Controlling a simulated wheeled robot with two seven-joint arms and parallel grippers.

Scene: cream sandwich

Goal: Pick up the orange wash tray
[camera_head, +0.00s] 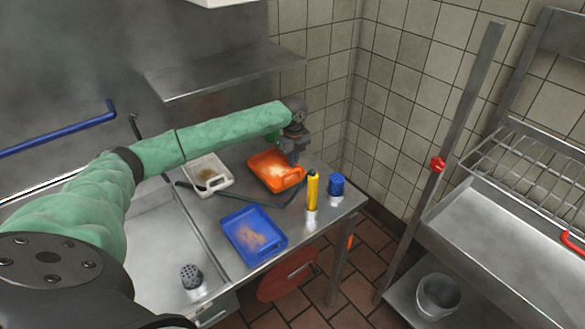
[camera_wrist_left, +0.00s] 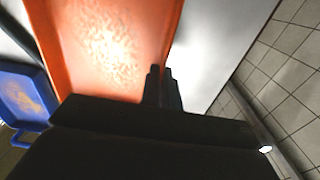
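The orange wash tray (camera_head: 268,171) is on the steel counter, near its back right; whether it is lifted at all I cannot tell. My left gripper (camera_head: 293,158) points down at the tray's right side. In the left wrist view the fingers (camera_wrist_left: 163,86) are close together, with the orange wash tray's edge (camera_wrist_left: 172,40) running between them, so they look shut on its rim. The fingertips are small and dark there. The tray's floor looks bright and stained. My right gripper is not in view.
A white tray (camera_head: 216,184) sits left of the orange one, and a blue tray (camera_head: 240,222) sits in front. A yellow bottle (camera_head: 312,188) and a blue container (camera_head: 337,185) stand to the right. A dark hose lies across the counter. A shelf (camera_head: 225,75) hangs behind.

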